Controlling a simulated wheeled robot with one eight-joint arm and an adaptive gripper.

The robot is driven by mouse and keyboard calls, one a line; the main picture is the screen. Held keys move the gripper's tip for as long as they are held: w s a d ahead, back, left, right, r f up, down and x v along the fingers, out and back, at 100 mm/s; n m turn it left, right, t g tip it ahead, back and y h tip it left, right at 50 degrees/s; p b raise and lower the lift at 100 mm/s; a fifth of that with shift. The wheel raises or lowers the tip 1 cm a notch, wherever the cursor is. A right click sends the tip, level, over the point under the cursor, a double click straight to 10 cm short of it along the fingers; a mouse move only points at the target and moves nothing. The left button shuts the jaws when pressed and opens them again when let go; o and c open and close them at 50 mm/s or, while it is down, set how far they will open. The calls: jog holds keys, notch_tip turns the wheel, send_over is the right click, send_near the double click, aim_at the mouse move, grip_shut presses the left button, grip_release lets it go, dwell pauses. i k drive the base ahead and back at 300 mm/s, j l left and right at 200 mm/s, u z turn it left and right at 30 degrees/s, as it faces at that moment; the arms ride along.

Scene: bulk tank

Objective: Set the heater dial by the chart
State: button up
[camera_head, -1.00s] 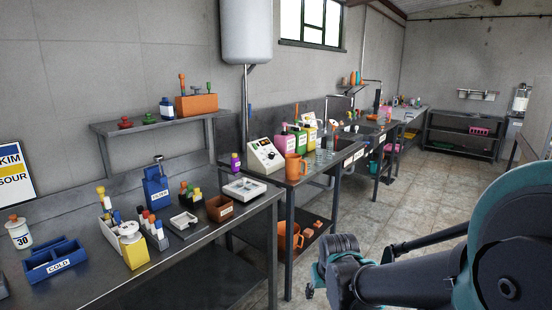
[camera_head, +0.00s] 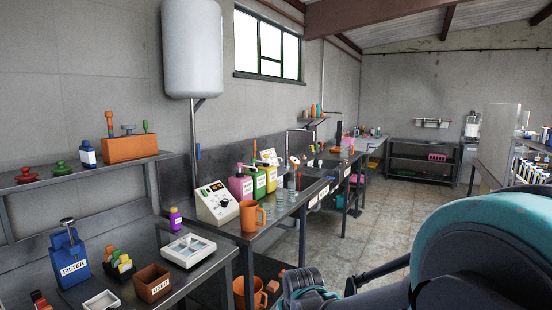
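A cream control box (camera_head: 217,203) with a dark dial (camera_head: 222,203) and a small display stands on the near end of the second metal bench, against the wall. Its markings are too small to read. A small card (camera_head: 269,157) with printing stands behind the bottles further along; I cannot tell whether it is the chart. A large white tank (camera_head: 191,48) hangs on the wall above the box. My arm shows at the lower right, and part of my gripper (camera_head: 308,290) is at the bottom edge, well below and right of the box. Its fingers cannot be made out.
An orange jug (camera_head: 252,216) stands right beside the box. Pink (camera_head: 241,186), green (camera_head: 258,181) and yellow (camera_head: 271,176) bottles stand behind it. The nearer bench holds a blue FILTER holder (camera_head: 70,262), a brown USED box (camera_head: 152,283) and a white tray (camera_head: 188,250). The floor (camera_head: 330,235) right of the benches is clear.

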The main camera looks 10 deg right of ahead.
aim_at(224, 202)
jog(key=i+l, duration=1.65)
jog(key=i, duration=0.25)
